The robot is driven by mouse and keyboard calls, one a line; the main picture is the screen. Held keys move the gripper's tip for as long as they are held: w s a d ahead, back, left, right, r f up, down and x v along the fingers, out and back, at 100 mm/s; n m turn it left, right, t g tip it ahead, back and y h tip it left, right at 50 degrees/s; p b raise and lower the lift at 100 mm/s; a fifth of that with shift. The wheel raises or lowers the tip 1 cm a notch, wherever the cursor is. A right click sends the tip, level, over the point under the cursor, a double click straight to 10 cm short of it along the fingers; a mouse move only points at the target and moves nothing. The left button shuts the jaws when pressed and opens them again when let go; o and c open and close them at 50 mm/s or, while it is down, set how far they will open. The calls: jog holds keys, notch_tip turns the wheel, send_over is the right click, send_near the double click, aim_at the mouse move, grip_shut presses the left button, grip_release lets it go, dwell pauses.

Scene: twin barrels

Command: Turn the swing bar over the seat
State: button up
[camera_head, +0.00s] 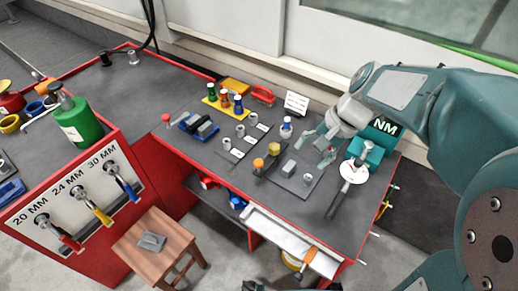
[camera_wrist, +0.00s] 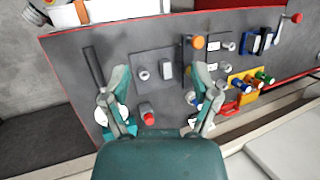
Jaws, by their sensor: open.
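A dark bar with an orange knob (camera_head: 258,163), which looks like the swing bar, lies on the bench left of my gripper. I cannot tell which part is the seat. My gripper (camera_head: 316,150) is open and empty above the bench.
A teal NM device (camera_head: 366,152) with a white disc (camera_head: 353,173) and a long dark bar (camera_head: 335,200) stands at the bench's right.

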jog(key=w+a+f+m+g+y, duration=0.2)
jog(key=w+f+m+y, duration=0.2)
jog(key=w+f, duration=0.35)
jog(key=m+y, duration=0.4)
jog(key=m, duration=0.1)
send_near(261, 161)
jog(key=x, duration=1.1)
grip_shut()
